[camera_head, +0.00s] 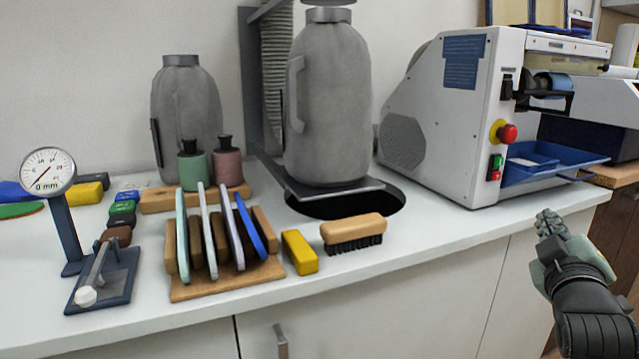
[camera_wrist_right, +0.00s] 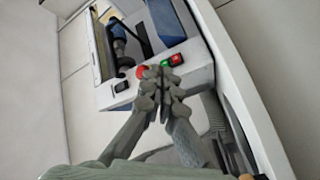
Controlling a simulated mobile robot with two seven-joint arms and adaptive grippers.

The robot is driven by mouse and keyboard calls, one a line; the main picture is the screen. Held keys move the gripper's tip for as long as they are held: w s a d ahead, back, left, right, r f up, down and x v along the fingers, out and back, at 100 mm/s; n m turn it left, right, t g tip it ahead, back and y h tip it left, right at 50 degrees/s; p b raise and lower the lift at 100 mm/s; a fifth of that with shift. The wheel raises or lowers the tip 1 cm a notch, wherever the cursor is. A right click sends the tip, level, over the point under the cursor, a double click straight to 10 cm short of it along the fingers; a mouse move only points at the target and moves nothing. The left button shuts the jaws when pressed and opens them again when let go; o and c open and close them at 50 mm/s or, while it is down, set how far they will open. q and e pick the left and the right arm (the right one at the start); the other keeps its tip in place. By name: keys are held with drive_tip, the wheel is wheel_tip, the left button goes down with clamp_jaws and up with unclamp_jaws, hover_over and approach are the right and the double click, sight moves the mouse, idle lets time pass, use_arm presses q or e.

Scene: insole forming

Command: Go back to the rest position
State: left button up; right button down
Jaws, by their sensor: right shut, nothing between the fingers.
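My right gripper (camera_head: 548,222) is in the head view at the right, in front of the counter's front edge and below the white machine (camera_head: 450,110). Its fingers are shut and nothing is between them. In the right wrist view the gripper (camera_wrist_right: 160,75) shows with its fingertips together. Beyond them are the machine's red button (camera_wrist_right: 143,72) and its green and red switches (camera_wrist_right: 170,62); the gripper appears apart from them. My left gripper is not in the head view.
On the counter (camera_head: 420,240) stand a dial gauge (camera_head: 48,172), a wooden rack (camera_head: 230,284) with several insoles, a yellow block (camera_head: 299,252) and a brush (camera_head: 353,231). Grey canisters (camera_head: 328,110) stand behind. The counter between brush and machine is clear, apart from a round dark hole (camera_head: 390,208).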

drive_tip(key=s+a+f+m+g+y, duration=0.1)
drive_tip(key=a+f+g+y, duration=0.15)
drive_tip(key=f, duration=1.25)
drive_tip(key=s+a+f+g+y, duration=0.2)
drive_tip(key=a+f+g, duration=0.15)
drive_tip(key=f, duration=1.15)
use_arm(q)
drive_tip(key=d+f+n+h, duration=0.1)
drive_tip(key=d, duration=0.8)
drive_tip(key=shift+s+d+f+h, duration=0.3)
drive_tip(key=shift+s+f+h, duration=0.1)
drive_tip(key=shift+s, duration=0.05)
use_arm(e)
drive_tip(key=s+a+f+m+g+y, duration=0.1)
drive_tip(key=s+f+g, duration=0.3)
drive_tip(key=s+f, duration=0.8)
drive_tip(key=s+a+f+m+g, duration=0.1)
drive_tip(key=s+a+f+g, duration=0.2)
drive_tip(key=s+f, duration=0.8)
wheel_tip(320, 180, down, 4)
drive_tip(key=shift+s+a+f+m+g+y, duration=0.15)
drive_tip(key=shift+s+a+m+g+y, duration=0.2)
drive_tip(key=shift+g, duration=0.45)
